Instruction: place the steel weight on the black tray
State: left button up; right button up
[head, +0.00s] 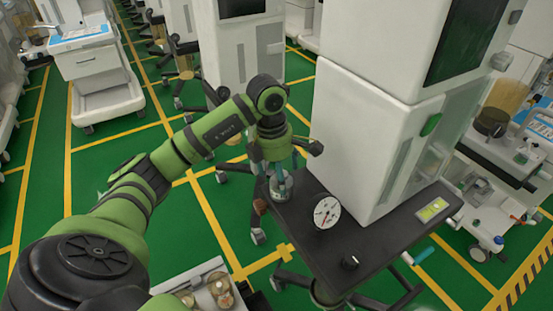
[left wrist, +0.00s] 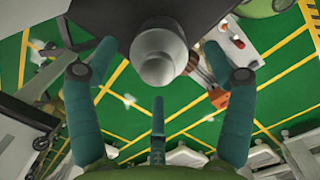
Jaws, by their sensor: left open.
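The steel weight (head: 281,187) is a grey metal cylinder with a knob. It appears to stand upright at the left end of the black tray (head: 375,255), close to its edge. In the left wrist view the weight (left wrist: 158,62) is near the middle, against the dark tray (left wrist: 112,14). My left gripper (head: 280,172) is just above and around the weight, pointing down. In the left wrist view its fingers (left wrist: 160,76) are spread wide, with visible gaps to the weight. The weight's contact with the tray is partly hidden. My right gripper is in neither view.
A white machine (head: 365,135) rises behind the tray. A round dial (head: 327,212), a black knob (head: 350,262) and a yellow-green panel (head: 433,209) sit on the tray. A white container (head: 190,279) with several round pieces is at the bottom. Other carts stand around; green floor is open at left.

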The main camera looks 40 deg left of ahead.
aim_at(275, 181)
pick_arm(q)
jog(key=r, duration=0.4)
jog(key=r+b, duration=0.1)
jog(key=r, duration=0.1)
jog(key=shift+s+a+r, duration=0.2)
jog(key=shift+a+r, duration=0.05)
jog(key=shift+a, duration=0.05)
jog(key=shift+s+r, duration=0.15)
jog(key=shift+r, duration=0.35)
